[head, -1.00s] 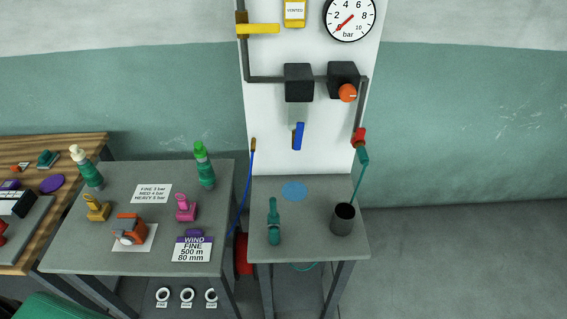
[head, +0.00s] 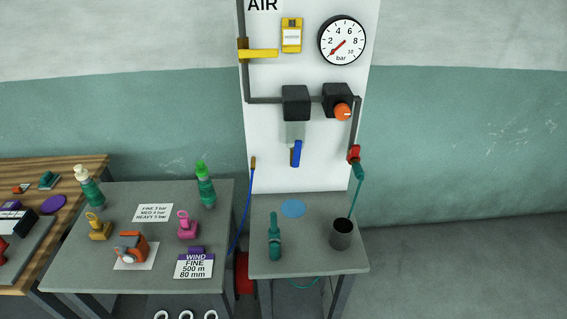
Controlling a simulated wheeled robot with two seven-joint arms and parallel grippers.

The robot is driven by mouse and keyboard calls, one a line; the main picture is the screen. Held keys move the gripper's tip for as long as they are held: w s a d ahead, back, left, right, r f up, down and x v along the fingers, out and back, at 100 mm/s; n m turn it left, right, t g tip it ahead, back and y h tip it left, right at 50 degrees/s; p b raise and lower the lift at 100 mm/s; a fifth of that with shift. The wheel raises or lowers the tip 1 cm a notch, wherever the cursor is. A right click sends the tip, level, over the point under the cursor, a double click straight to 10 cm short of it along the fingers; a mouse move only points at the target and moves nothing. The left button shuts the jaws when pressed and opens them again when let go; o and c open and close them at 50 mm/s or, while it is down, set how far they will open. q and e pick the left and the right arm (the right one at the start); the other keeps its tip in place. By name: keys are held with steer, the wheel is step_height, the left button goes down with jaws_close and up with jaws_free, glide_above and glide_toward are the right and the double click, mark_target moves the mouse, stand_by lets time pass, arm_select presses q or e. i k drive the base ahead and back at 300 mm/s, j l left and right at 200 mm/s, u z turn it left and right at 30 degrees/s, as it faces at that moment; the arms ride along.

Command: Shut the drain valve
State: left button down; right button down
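The white air panel (head: 268,165) stands upright behind the small grey table. A black block with a clear bowl (head: 295,131) hangs on its pipe. A blue lever (head: 296,153), which looks like the drain valve handle, hangs roughly vertical beneath the bowl. A yellow lever (head: 263,54) on the left pipe lies horizontal. An orange knob (head: 342,112) sits on the black regulator to the right. The gauge (head: 342,41) has its red needle toward the low end of the scale. Neither of my grippers shows in the head view.
The small table (head: 309,262) below the panel holds a teal tool (head: 274,238), a blue disc (head: 293,208) and a dark cup (head: 342,234). A grey table (head: 70,256) on the left holds bottles, fittings and cards. The floor at right (head: 465,265) is clear.

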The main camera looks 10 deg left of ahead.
mark_target(299, 144)
steer(key=k, duration=0.85)
steer(key=u, duration=1.55)
